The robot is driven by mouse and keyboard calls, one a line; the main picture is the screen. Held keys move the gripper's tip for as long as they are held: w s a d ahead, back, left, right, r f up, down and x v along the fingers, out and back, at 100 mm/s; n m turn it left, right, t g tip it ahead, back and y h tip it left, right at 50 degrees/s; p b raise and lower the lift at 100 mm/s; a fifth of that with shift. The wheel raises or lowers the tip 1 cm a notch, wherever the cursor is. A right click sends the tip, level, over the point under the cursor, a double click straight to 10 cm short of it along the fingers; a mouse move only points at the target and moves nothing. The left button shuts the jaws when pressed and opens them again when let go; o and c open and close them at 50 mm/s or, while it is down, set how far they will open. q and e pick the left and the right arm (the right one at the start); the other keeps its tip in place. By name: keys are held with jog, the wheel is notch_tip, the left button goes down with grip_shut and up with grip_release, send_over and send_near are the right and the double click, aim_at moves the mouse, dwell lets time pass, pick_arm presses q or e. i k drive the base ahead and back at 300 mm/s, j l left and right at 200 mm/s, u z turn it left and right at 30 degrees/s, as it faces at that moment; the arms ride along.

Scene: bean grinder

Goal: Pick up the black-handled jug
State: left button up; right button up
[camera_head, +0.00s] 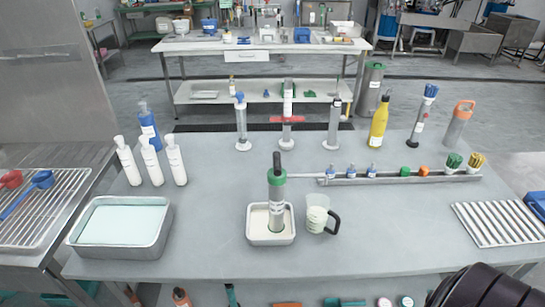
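The black-handled jug (317,212) stands upright on the grey table, right of the middle. It is a small pale, see-through jug with greenish marks, and its black handle (335,222) points to the right. Just left of it, a hand grinder (277,200) with a grey body, green collar and black knob stands upright in a small white tray (257,239). The grinder's crank arm (305,175) reaches out to the right above the jug. Neither of my grippers is in view.
A metal tray of pale liquid (158,248) and several white bottles (150,160) stand at left. A rail (390,179) with small coloured items lies behind the jug. A ribbed rack (500,222) is at right. The table right and front of the jug is clear.

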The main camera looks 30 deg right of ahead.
aim_at(318, 206)
jog(key=z, duration=1.4)
